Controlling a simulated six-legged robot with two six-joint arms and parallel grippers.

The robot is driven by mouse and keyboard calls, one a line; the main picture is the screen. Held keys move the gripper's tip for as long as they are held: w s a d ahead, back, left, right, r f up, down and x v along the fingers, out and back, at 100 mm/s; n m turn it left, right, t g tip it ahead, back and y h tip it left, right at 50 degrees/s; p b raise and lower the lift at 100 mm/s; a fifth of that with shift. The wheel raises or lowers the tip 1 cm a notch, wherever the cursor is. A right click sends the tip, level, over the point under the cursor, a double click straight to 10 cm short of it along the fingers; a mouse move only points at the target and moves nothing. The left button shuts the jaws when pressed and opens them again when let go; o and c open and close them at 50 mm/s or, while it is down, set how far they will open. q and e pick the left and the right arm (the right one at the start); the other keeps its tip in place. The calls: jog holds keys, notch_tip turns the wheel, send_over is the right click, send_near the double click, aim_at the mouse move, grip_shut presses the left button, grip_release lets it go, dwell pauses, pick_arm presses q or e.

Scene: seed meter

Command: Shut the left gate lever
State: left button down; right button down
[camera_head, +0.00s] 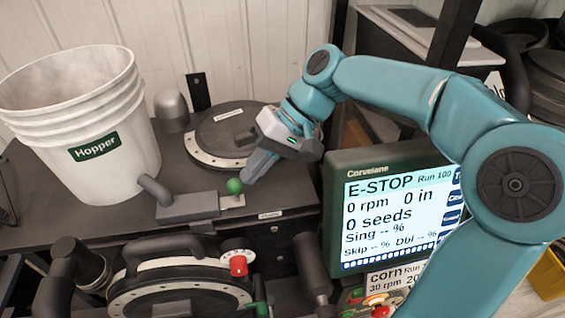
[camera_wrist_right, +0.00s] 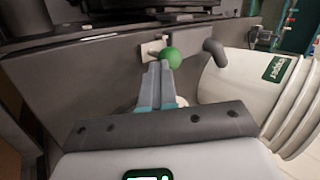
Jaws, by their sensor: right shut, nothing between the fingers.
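A green ball knob (camera_head: 234,186) sits on a small metal plate (camera_head: 232,201) at the right end of a grey gate block (camera_head: 188,207) on the dark bench top. In the right wrist view the green knob (camera_wrist_right: 173,57) shows just beyond the fingertips. My right gripper (camera_head: 247,179) is shut and empty, with its fingertips close to the right side of the knob. In the right wrist view the right gripper (camera_wrist_right: 160,68) points at the knob; whether they touch I cannot tell. My left gripper is not in view.
A white Hopper bucket (camera_head: 85,110) stands behind the gate block at left. A round disc (camera_head: 225,130) lies behind. A monitor (camera_head: 395,210) reading E-STOP stands at right. A seed meter (camera_head: 180,285) with a red knob (camera_head: 238,265) and a green lever (camera_head: 258,303) is in front.

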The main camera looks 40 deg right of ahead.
jog(key=shift+s+a, duration=0.1)
jog(key=shift+a, duration=0.1)
jog(key=v, duration=1.6)
jog(key=shift+d, duration=0.2)
